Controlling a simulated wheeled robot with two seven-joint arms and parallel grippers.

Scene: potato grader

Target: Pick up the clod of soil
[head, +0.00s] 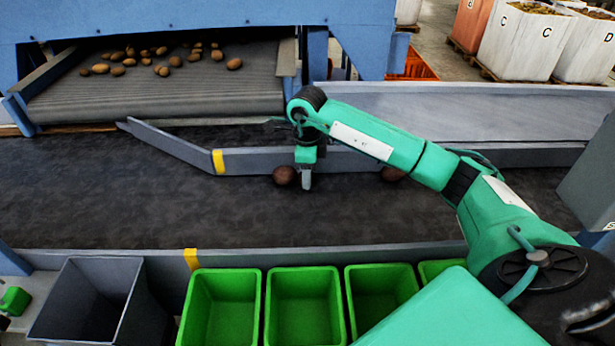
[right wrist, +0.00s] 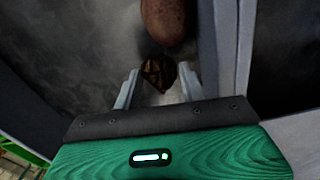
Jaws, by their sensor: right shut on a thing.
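My right gripper (head: 306,185) reaches down to the dark belt in front of the grey divider wall. In the right wrist view its two fingers (right wrist: 159,88) are shut on a small dark brown clod of soil (right wrist: 156,72) with lighter patches. The clod is at the fingertips, close to the belt. In the head view the fingers hide it. A smooth reddish-brown potato (head: 285,175) lies just left of the fingers. It also shows just beyond the clod in the right wrist view (right wrist: 166,18). My left gripper is not in view.
The grey divider wall (head: 250,161) runs close behind the gripper. Another brown lump (head: 392,173) lies on the belt (head: 120,200) to the right, partly under my arm. Several green bins (head: 222,305) and a grey bin (head: 60,300) stand in front. Potatoes lie on the upper conveyor (head: 160,95).

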